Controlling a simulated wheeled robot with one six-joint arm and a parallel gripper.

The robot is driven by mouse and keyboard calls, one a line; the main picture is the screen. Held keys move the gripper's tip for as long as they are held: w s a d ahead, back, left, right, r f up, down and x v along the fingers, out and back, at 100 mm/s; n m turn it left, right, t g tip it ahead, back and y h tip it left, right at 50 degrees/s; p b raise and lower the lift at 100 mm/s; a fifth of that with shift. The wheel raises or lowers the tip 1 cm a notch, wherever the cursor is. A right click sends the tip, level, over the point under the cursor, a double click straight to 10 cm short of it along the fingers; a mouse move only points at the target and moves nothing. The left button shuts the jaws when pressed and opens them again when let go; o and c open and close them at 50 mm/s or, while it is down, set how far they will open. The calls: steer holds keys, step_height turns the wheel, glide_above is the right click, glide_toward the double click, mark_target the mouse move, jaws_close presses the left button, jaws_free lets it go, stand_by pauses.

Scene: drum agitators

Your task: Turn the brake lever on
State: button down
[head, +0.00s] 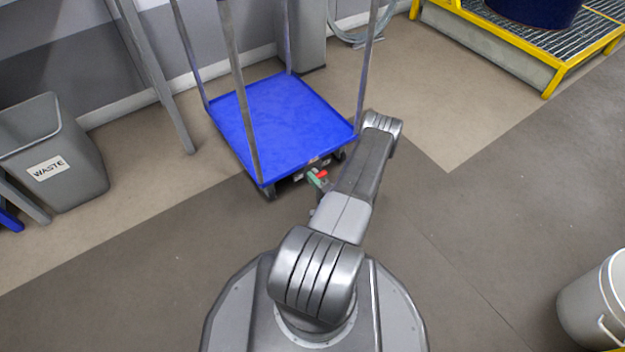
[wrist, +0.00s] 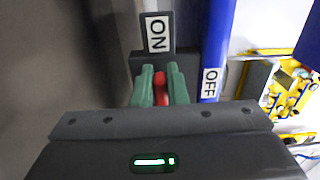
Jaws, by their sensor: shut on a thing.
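The brake lever (head: 323,174) is red and sits at the near lower edge of the blue cart (head: 285,118). In the wrist view the red lever (wrist: 160,90) shows between the green fingers of my gripper (wrist: 160,84). The fingers are shut on it, one on each side. An ON label (wrist: 157,33) stands just beyond the fingertips, and an OFF label (wrist: 210,84) is to the right beside the blue edge. In the head view my gripper (head: 318,180) is at the cart's front edge, partly hidden by my arm. The lever's lower part is hidden.
A grey waste bin (head: 56,160) stands at the left. A yellow-edged grated platform (head: 520,40) with a dark blue drum (head: 537,8) is at the upper right. A white bucket (head: 597,305) is at the lower right. The floor right of the cart is clear.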

steer(key=c, duration=1.4)
jaws_free()
steer(key=shift+c, duration=0.2)
steer(key=p+v, duration=0.3)
steer(key=v, duration=1)
steer(key=shift+s+d+p, duration=0.25)
steer(key=shift+s+p, duration=0.1)
steer(key=shift+p, duration=0.05)
steer(key=b+x, duration=0.3)
steer(key=x, duration=1.1)
steer(key=shift+b, duration=0.4)
steer(key=shift+s+d, duration=0.1)
